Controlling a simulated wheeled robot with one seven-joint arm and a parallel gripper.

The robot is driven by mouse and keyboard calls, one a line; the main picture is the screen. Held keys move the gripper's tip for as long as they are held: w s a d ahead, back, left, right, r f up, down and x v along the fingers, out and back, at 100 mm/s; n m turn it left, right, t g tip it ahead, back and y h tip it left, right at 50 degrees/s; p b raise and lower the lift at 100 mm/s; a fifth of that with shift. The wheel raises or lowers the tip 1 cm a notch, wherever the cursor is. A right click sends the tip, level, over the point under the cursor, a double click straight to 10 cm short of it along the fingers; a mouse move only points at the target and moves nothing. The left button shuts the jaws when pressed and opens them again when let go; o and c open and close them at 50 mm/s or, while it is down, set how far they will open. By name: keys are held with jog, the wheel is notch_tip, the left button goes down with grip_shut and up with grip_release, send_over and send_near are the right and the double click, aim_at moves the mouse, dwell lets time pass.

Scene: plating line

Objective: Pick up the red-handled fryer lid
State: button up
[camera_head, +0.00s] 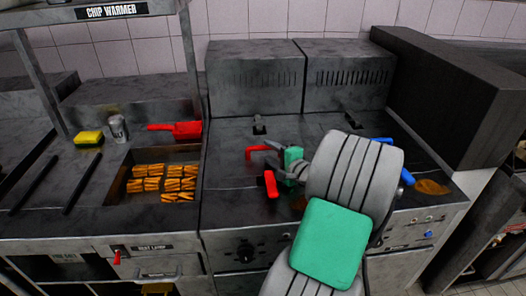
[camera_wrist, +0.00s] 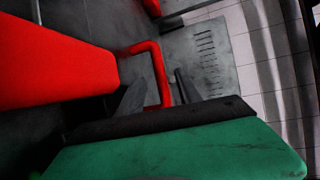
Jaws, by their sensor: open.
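The red-handled fryer lid shows mainly as its red loop handle (camera_head: 255,151), which stands up from the dark fryer top. In the wrist view the red loop handle (camera_wrist: 160,72) lies near and partly between my two dark fingers. My gripper (camera_head: 270,161) is open and close to the handle; it also shows in the wrist view (camera_wrist: 157,94). I cannot tell whether the fingers touch the handle. The lid's plate is hard to make out against the dark metal, and my arm hides part of the fryer.
A thick red handle (camera_head: 270,184) stands just in front of my gripper and looms large in the wrist view (camera_wrist: 50,65). Blue handles (camera_head: 406,176) are right of my arm. Chips (camera_head: 160,184), a red-handled scoop (camera_head: 178,130), a sponge (camera_head: 88,138) and a can (camera_head: 118,128) are left.

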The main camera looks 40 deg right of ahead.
jog(key=shift+x, duration=0.9)
grip_shut()
jog(key=shift+s, duration=0.1)
dwell(0.5)
jog(key=shift+d+r, duration=0.1)
jog(key=shift+r, duration=0.05)
